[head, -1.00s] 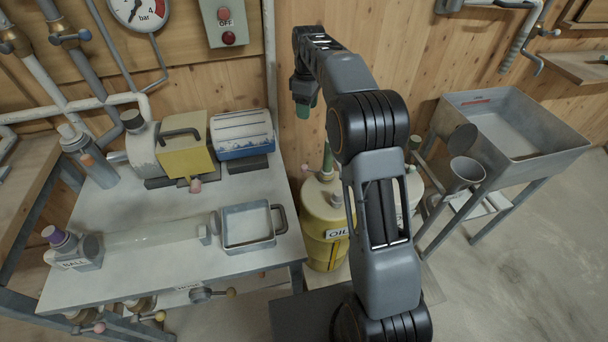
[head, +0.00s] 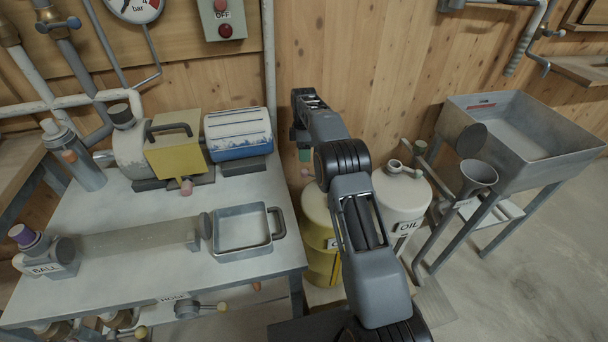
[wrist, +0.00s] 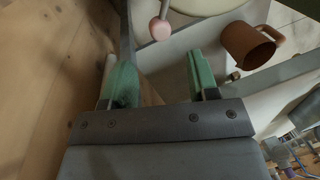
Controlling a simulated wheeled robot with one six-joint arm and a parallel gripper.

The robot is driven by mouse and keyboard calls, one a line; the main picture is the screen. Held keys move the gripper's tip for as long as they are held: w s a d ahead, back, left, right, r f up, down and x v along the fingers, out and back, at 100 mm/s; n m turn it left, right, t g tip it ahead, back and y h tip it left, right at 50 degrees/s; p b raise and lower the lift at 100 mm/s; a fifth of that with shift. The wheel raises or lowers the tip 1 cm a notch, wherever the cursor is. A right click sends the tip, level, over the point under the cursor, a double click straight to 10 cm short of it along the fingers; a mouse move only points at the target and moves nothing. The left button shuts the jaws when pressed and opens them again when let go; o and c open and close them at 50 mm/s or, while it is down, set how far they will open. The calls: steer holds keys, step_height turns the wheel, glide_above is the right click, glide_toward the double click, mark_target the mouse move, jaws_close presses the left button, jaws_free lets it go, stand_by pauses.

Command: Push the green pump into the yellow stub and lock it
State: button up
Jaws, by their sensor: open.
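My gripper (head: 305,155) hangs beside the wooden wall, above and slightly left of the yellow drum (head: 320,240). In the wrist view its two green fingers (wrist: 160,78) are apart, with nothing clearly held between them. A pink knob on a thin stem (wrist: 161,28) shows just beyond the fingertips. The knob also shows in the head view (head: 306,172), just below the gripper. I cannot make out the green pump for certain now; my arm hides much of the yellow drum's top. I cannot clearly pick out the yellow stub either.
A white drum marked OIL (head: 400,205) stands right of the yellow drum. A bench (head: 130,275) with a yellow-cased machine (head: 180,155) and a grey tray (head: 243,251) is at left. A metal sink (head: 560,147) is at right. The wrist view shows a brown mug (wrist: 248,46).

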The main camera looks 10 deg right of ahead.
mark_target(311, 175)
steer(key=f, duration=0.2)
steer(key=s+f+b, duration=0.1)
steer(key=f, duration=0.4)
steer(key=shift+s+a+f, duration=0.15)
steer(key=shift+s+f, duration=0.1)
steer(key=shift+f, duration=0.05)
jaws_close()
